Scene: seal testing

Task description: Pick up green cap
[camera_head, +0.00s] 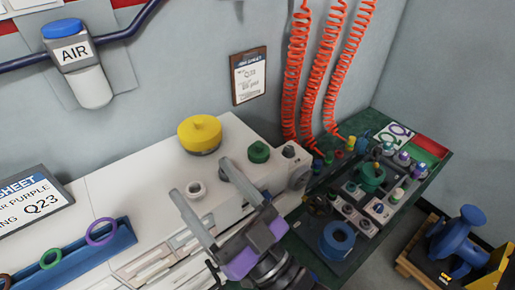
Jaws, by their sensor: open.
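A green cap (259,152) with a small knob on top sits on the white machine top (130,200), near its right side. My gripper (199,177) is open, with its two grey fingers spread above the machine top. A larger dark green round part (371,175) stands on the bench to the right.
Orange coiled hoses (305,80) hang behind. A blue tray (75,258) holds rings. A blue ring part (337,240) is on the right bench.

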